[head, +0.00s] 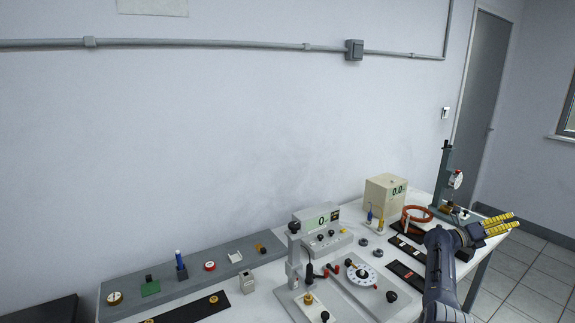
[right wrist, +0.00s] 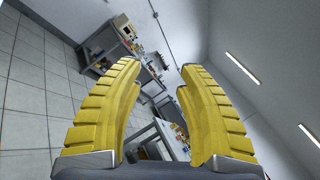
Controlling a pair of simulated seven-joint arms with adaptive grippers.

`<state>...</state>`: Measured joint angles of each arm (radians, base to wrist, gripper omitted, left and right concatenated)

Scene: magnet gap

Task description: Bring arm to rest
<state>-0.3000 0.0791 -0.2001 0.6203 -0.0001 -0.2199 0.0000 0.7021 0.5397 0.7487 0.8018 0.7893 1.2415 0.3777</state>
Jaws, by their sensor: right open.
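My right gripper (head: 513,223) has yellow ribbed fingers and is at the right end of the bench in the head view. It points right, out past the bench edge, and holds nothing. In the right wrist view its two fingers (right wrist: 157,95) stand wide apart with nothing between them. My right arm comes up from the bottom edge over the bench's right part. My left gripper is not in view.
The white bench (head: 262,293) carries a meter with a display (head: 318,218), a dial plate (head: 361,273), a beige box with a readout (head: 385,194), an orange coil (head: 417,214) and a tall gauge stand (head: 446,175). Open tiled floor (head: 530,275) lies to the right.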

